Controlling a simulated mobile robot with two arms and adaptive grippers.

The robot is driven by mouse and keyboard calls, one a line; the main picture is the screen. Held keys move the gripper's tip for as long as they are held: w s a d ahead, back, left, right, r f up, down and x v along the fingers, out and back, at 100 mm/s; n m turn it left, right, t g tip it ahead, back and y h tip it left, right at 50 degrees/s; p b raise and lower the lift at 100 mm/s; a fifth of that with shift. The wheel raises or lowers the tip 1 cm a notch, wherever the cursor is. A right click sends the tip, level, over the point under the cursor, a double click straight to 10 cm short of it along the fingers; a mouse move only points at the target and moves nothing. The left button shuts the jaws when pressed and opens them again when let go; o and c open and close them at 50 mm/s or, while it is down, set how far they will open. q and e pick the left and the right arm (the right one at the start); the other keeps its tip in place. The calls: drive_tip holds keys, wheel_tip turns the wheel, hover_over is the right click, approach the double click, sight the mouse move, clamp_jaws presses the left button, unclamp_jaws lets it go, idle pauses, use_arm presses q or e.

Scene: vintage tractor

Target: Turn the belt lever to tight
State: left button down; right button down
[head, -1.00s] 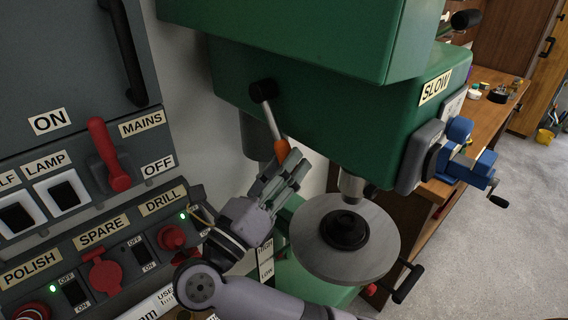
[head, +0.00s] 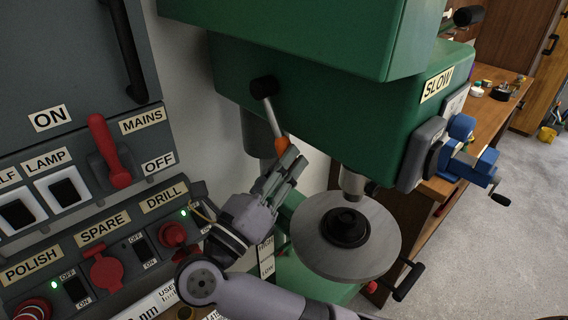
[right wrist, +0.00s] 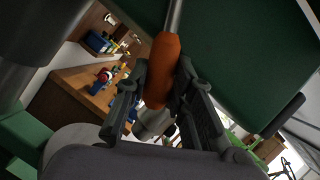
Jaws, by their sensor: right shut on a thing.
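The belt lever (head: 271,112) is a steel rod with an orange grip, hanging from a black pivot on the side of the green drill press head (head: 300,95). It points down and slightly right in the head view. My right gripper (head: 285,160) is shut on the lever's orange grip, at its lower end. The right wrist view shows the orange grip (right wrist: 162,70) between the two fingers, with the rod running up from it. My left gripper is not in view.
A switch panel (head: 90,225) with red and black switches stands at the left, close to my right arm. The round drill table (head: 375,245) lies right of my right gripper. A wooden bench (head: 478,135) stands behind at the right.

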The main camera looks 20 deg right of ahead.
drive_tip(key=shift+s+r+n+p, duration=0.25)
drive_tip(key=shift+n+p, duration=0.15)
drive_tip(key=shift+p, duration=0.1)
drive_tip(key=shift+s+d+r+n+p, duration=0.25)
drive_tip(key=shift+s+n+p, duration=0.15)
drive_tip(key=shift+n, duration=0.1)
drive_tip(key=shift+f, duration=0.1)
drive_tip(key=c, duration=1.3)
unclamp_jaws()
drive_tip(key=shift+c, duration=0.2)
